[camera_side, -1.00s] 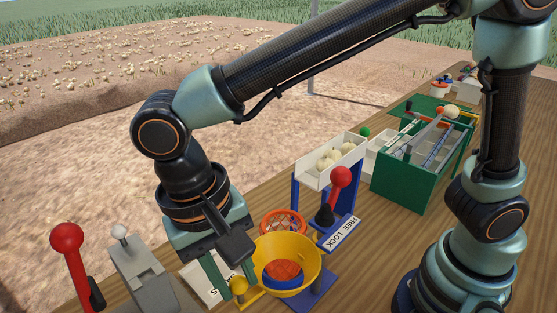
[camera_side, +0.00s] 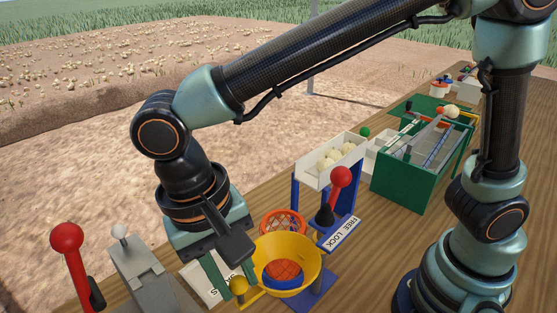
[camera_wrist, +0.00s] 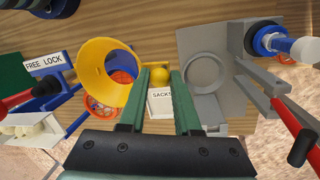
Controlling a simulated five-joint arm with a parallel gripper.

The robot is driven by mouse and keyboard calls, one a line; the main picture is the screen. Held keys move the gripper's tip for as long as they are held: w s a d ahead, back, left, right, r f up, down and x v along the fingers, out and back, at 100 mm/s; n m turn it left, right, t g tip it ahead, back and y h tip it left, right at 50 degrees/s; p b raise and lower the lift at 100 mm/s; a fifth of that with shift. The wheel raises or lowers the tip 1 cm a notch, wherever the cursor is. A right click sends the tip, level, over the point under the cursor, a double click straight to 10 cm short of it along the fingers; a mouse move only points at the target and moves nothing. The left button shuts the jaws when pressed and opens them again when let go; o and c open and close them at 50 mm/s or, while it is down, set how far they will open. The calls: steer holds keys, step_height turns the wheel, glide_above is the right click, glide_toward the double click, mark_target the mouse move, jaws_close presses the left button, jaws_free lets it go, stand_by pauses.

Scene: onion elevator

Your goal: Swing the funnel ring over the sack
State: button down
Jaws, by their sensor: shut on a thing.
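The yellow funnel ring (camera_side: 310,262) is a wide cone on a short arm with a round yellow knob (camera_side: 238,285). It stands upright over a blue ring with orange mesh (camera_side: 284,270) showing through it. My gripper (camera_wrist: 161,78) points down beside the funnel, its green fingers on either side of the knob and shut on it. The funnel also shows left of my fingers in the wrist view (camera_wrist: 92,62). A second orange net (camera_side: 283,218) in a ring sits just behind the funnel. I cannot tell which net is the sack meant.
A red-knobbed lever (camera_side: 341,178) by a FREE LOCK plate (camera_side: 340,234) stands close right of the funnel. A white onion tray (camera_side: 315,176) is behind it. A grey fixture (camera_side: 140,268) and red lever (camera_side: 67,238) stand at left. A SACKS card (camera_wrist: 160,103) lies below my fingers.

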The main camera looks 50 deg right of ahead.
steer(key=shift+w+a, duration=0.15)
steer(key=w+d+m, duration=0.5)
steer(key=w+m, duration=0.3)
steer(key=w, duration=0.3)
steer(key=w+d+m+y, duration=0.1)
steer(key=w+d+m, duration=0.3)
steer(key=d+m, duration=0.5)
steer(key=shift+w+d+g, duration=0.2)
steer(key=shift+d+g, duration=0.1)
steer(key=shift+d, duration=1.55)
steer(key=c, duration=0.6)
jaws_free()
steer(key=shift+c, duration=0.2)
steer(key=shift+r, duration=0.1)
